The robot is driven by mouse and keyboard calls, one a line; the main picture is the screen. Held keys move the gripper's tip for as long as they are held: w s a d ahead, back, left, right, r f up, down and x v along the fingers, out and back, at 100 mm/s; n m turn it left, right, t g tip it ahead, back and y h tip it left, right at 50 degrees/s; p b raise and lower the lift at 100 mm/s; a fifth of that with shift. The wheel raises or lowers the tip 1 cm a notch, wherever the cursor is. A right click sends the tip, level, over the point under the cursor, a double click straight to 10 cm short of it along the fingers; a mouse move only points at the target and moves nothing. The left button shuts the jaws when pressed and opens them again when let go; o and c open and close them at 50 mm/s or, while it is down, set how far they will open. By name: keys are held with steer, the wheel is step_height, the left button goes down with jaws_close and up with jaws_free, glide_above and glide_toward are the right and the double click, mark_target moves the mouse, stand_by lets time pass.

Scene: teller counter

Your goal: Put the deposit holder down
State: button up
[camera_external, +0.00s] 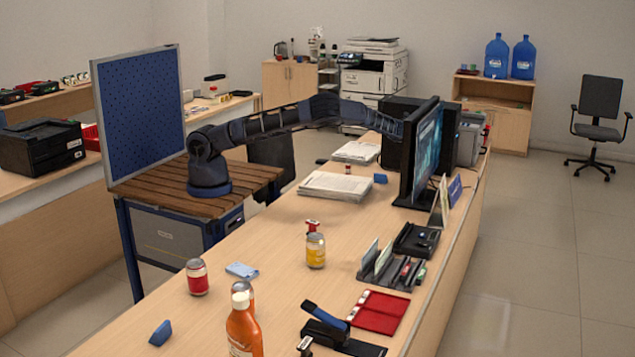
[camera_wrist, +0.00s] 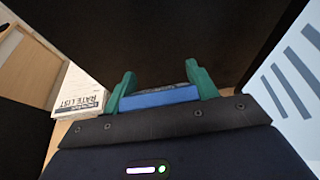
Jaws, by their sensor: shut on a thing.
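My gripper (camera_wrist: 160,85) shows in the wrist view with its two teal fingers closed on the ends of a blue block-like piece (camera_wrist: 158,98). I take this piece to be the deposit holder; only its near edge shows clearly, with a dark band above it. In the external view my arm stretches right across the counter (camera_external: 265,285) towards the black computer tower and monitor. My fingers and the held piece cannot be made out there. I cannot tell whether the piece touches anything beneath it.
A black monitor (camera_external: 420,155) and black tower (camera_external: 392,160) crowd the arm's end. Paper stacks (camera_external: 335,187) lie nearby; one marked "RATE LIST" (camera_wrist: 82,92) is left of the fingers in the wrist view. Jars, an orange bottle (camera_external: 243,330) and a stapler (camera_external: 335,335) stand nearer the camera.

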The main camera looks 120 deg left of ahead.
step_height(320, 180, down, 20)
steer(key=shift+r, duration=0.2)
stand_by(0.5)
steer(key=shift+f, duration=0.15)
steer(key=o, duration=1)
steer(key=shift+d+r, duration=0.1)
steer(key=shift+r, duration=0.1)
steer(key=v, duration=1.2)
steer(key=shift+f, duration=0.1)
